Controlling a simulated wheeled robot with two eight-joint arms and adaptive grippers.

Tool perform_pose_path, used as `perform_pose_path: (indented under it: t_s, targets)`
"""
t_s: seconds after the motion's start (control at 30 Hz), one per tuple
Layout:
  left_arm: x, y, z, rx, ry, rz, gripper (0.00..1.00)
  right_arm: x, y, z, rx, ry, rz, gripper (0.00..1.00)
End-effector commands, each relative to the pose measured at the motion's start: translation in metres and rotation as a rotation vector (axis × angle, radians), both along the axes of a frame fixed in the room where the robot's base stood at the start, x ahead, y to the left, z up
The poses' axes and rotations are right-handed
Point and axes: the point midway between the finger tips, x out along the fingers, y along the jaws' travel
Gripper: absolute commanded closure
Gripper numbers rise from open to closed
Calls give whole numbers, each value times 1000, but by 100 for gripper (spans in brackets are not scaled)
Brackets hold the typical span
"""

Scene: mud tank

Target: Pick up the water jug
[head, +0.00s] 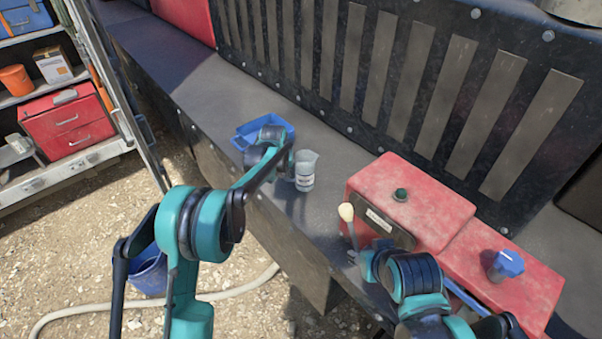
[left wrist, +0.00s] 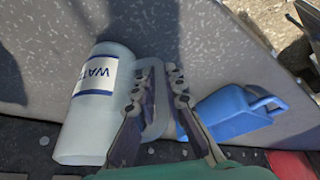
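The water jug (head: 305,171) is a pale translucent jug with a white label and a spout, upright on the grey ledge. In the left wrist view the jug (left wrist: 93,105) is on the left, with "WAT" showing on its label and its handle (left wrist: 158,100) towards my fingers. My left gripper (left wrist: 160,85) has one finger on each side of the handle bar, close against it, and looks shut on it. In the head view my left gripper (head: 274,160) is just left of the jug. My right gripper's fingers are hidden near the red box.
A blue container (head: 262,132) stands behind the jug and shows beside my fingers in the wrist view (left wrist: 235,112). A red box (head: 410,200) with a cream-knobbed lever (head: 346,212) is to the right. The dark slatted wall (head: 400,75) bounds the ledge (head: 210,90).

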Motion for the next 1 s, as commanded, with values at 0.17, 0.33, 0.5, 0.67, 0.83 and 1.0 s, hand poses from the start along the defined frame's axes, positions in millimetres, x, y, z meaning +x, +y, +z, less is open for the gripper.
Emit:
perform_pose_path:
  t_s: [0.17, 0.33, 0.5, 0.67, 0.83, 1.0]
  targets:
    - [0, 0, 0, 0, 0, 0, 100, 0, 0, 0, 0, 0, 0, 60]
    - [0, 0, 0, 0, 0, 0, 100, 0, 0, 0, 0, 0, 0, 60]
    - [0, 0, 2, 0, 0, 0, 100, 0, 0, 0, 0, 0, 0, 60]
    - [0, 0, 9, 0, 0, 0, 100, 0, 0, -1, 0, 0, 0, 60]
    - [0, 0, 22, 0, 0, 0, 100, 0, 0, -2, 0, 0, 0, 60]
    - [0, 0, 41, 0, 0, 0, 100, 0, 0, -3, 0, 0, 0, 60]
